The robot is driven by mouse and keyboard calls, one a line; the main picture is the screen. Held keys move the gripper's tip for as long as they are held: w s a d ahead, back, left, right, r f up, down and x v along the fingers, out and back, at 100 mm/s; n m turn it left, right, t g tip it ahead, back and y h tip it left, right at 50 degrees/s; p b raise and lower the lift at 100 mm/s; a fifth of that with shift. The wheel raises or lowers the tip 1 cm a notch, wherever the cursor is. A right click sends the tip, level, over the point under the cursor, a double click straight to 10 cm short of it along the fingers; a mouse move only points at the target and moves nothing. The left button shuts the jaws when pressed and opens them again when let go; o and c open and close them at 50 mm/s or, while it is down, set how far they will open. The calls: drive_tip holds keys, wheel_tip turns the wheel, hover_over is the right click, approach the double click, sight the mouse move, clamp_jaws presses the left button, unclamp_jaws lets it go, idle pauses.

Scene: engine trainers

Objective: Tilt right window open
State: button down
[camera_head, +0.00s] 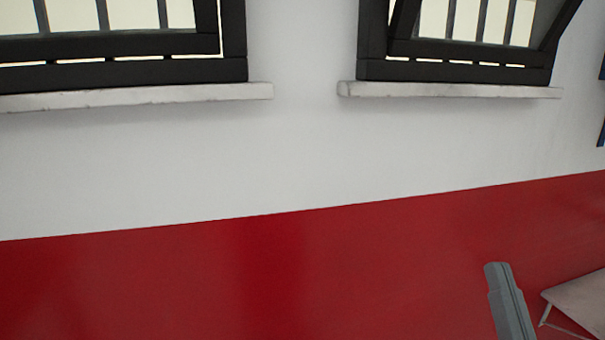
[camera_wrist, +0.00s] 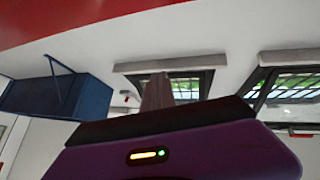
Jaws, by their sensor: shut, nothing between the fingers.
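The right window (camera_head: 455,70) has a dark frame and bars behind it, at the top right of the head view. Its inner sash (camera_head: 470,50) looks tilted: its sides slant away from the outer frame. The top of the window is cut off. The wrist view is upside down, and the right window (camera_wrist: 205,80) shows there just right of my gripper (camera_wrist: 157,80), partly hidden by it. The fingers are shut and empty, apart from the window. I cannot make out my gripper for sure in the head view.
The left window (camera_head: 120,72) has its sash flat in the frame. Pale sills (camera_head: 450,90) jut out below both windows. A blue cabinet (camera_wrist: 85,97) hangs on the wall beyond the right window. A pale surface on thin legs (camera_head: 582,300) stands at lower right.

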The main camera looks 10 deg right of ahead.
drive_tip(key=s+a+f+g+y, duration=0.1)
drive_tip(key=s+a+f, duration=0.1)
drive_tip(key=f, duration=0.3)
drive_tip(key=s+a+f+n+g+y, duration=0.1)
drive_tip(key=s+a+f, duration=0.1)
drive_tip(key=s+f, duration=0.2)
drive_tip(key=s+a+f+n+g+y, duration=0.1)
drive_tip(key=s+a+f+g+y, duration=0.1)
drive_tip(key=f, duration=0.3)
drive_tip(key=shift+s+a+f, duration=0.3)
drive_tip(key=shift+s+f, duration=0.05)
drive_tip(key=shift+s, duration=0.2)
drive_tip(key=c, duration=2.1)
unclamp_jaws()
drive_tip(key=s+a+f+g+y, duration=0.1)
drive_tip(key=s+f, duration=0.2)
drive_tip(key=s, duration=0.2)
drive_tip(key=s+a+f+n+g, duration=0.1)
drive_tip(key=s+a+f+g, duration=0.1)
drive_tip(key=s+f, duration=0.2)
drive_tip(key=s+a+f+n+g+y, duration=0.1)
drive_tip(key=s+a+f+g, duration=0.1)
drive_tip(key=s, duration=0.4)
drive_tip(key=shift+f+y, duration=0.3)
drive_tip(key=shift+f, duration=0.55)
drive_tip(key=o, duration=0.3)
drive_tip(key=shift+s+f+g, duration=0.15)
drive_tip(key=shift+s+g, duration=0.15)
drive_tip(key=shift+s, duration=0.05)
drive_tip(key=shift+o, duration=0.2)
